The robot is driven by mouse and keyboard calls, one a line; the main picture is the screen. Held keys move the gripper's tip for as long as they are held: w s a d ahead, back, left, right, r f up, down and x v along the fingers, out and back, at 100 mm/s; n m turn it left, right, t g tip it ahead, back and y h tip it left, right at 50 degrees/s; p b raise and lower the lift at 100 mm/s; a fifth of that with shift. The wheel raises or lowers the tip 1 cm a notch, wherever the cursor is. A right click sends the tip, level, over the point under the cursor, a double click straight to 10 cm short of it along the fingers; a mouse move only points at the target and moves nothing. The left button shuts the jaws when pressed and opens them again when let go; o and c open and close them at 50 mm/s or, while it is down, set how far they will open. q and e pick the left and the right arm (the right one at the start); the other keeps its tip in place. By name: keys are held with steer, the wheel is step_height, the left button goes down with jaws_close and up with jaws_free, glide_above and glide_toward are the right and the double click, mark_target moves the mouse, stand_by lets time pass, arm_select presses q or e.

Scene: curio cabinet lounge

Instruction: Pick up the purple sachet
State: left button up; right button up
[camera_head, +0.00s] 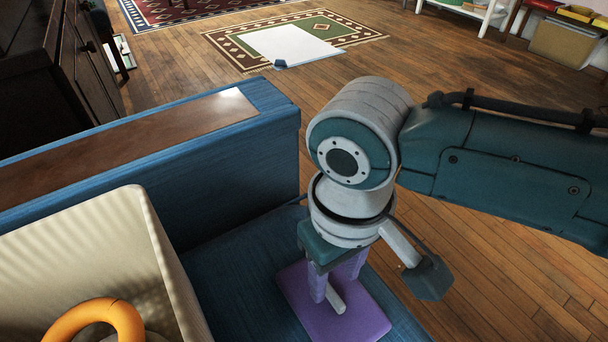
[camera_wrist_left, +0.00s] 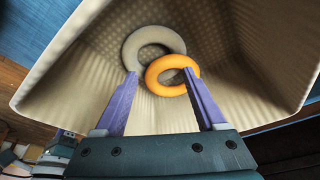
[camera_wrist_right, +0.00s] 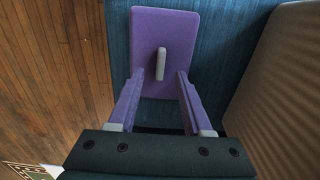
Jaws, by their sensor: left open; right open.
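The purple sachet (camera_head: 362,318) is a flat purple slab with a short pale grey bar standing on it. It lies on the blue surface beside the cream bin. In the right wrist view the sachet (camera_wrist_right: 178,30) is ahead of the fingers, with the bar between the fingertips' lines. My right gripper (camera_wrist_right: 160,76) is open and points down at it; in the head view the right gripper (camera_head: 336,284) is over the sachet and partly covers it. Contact cannot be told. My left gripper (camera_wrist_left: 160,74) is open over the cream bin and is not seen in the head view.
The cream bin (camera_head: 172,262) holds an orange ring (camera_wrist_left: 158,88) and a grey ring (camera_wrist_left: 137,40). A raised blue armrest (camera_head: 240,150) with a brown top runs behind. Wooden floor is right of the blue surface (camera_head: 235,285). A dark cabinet (camera_head: 50,85) stands far left.

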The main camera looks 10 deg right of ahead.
mark_target(332, 293)
arm_select(q)
step_height(332, 293, down, 3)
steer(key=shift+d+f+b, duration=0.1)
steer(key=shift+f+b, duration=0.1)
steer(key=shift+b, duration=1)
arm_select(e)
step_height(332, 293, down, 4)
arm_select(q)
steer(key=shift+r, duration=0.15)
arm_select(e)
steer(key=shift+r, duration=0.1)
steer(key=c, duration=0.7)
jaws_close()
